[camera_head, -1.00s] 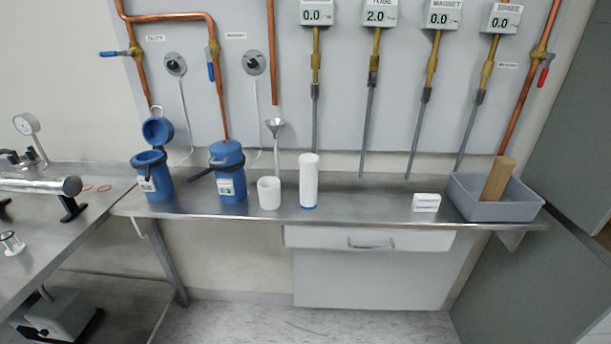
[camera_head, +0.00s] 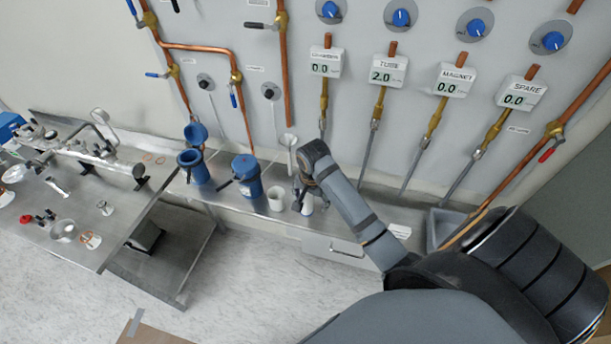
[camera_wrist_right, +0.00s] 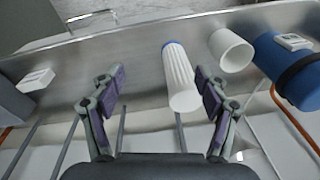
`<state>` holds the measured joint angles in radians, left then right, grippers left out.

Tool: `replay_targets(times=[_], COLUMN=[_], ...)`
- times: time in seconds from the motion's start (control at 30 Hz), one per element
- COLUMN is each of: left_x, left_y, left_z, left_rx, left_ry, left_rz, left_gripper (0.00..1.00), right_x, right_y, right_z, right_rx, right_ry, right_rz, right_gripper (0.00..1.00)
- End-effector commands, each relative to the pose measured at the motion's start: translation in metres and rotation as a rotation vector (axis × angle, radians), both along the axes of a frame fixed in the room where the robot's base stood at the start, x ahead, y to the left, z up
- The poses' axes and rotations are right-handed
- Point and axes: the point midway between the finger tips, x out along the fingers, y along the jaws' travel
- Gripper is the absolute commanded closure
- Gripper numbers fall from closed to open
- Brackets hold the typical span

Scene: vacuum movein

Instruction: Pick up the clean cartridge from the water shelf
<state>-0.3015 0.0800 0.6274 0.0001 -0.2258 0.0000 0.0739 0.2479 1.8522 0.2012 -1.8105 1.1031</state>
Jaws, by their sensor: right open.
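The clean cartridge is a white ribbed cylinder with a blue end, upright on the steel water shelf (camera_head: 240,205). In the head view the cartridge (camera_head: 307,205) is mostly hidden behind my right gripper (camera_head: 301,194). In the right wrist view the cartridge (camera_wrist_right: 179,78) shows in the gap between the spread fingers of my right gripper (camera_wrist_right: 157,82), closer to the picture's right finger. The gripper is open and holds nothing. How far the fingertips are from the cartridge in depth is hard to tell. My left gripper is not in view.
A white cup (camera_head: 276,199) stands close beside the cartridge, with a blue lidded flask (camera_head: 247,178) and an open blue flask (camera_head: 193,168) further left. A small white block (camera_head: 399,231) and a grey bin (camera_head: 432,232) are to the right. Pipes hang above the shelf.

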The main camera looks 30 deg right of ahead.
Motion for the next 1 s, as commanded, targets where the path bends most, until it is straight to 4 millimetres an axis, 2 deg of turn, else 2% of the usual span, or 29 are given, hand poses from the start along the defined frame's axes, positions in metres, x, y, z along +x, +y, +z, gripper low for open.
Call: replay_targets(times=[0.03,0.2,0.3,0.4,0.57,0.83,0.9,1.0], left_x=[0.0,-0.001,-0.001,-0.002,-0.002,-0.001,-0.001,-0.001], left_y=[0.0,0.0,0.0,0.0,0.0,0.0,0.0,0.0], left_z=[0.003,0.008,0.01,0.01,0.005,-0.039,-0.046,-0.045], left_rx=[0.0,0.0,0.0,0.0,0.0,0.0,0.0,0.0], left_ry=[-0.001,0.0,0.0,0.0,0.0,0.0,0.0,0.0], left_rz=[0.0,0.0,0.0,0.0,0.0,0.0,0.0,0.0], left_gripper=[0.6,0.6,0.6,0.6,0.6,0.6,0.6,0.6], right_x=[0.016,0.052,0.064,0.067,0.067,0.067,0.067,0.067], right_y=[-0.008,-0.028,-0.036,-0.038,-0.038,-0.037,-0.037,-0.037], right_z=[0.014,0.058,0.077,0.084,0.079,0.035,0.028,0.029], right_rx=[0.015,0.067,0.085,0.093,0.093,0.094,0.093,0.094], right_ry=[0.009,0.056,0.079,0.091,0.092,0.09,0.09,0.089], right_rz=[-0.115,-0.511,-0.671,-0.737,-0.745,-0.743,-0.742,-0.742], right_gripper=[0.26,0.26,0.26,0.26,0.26,0.26,0.26,0.26])
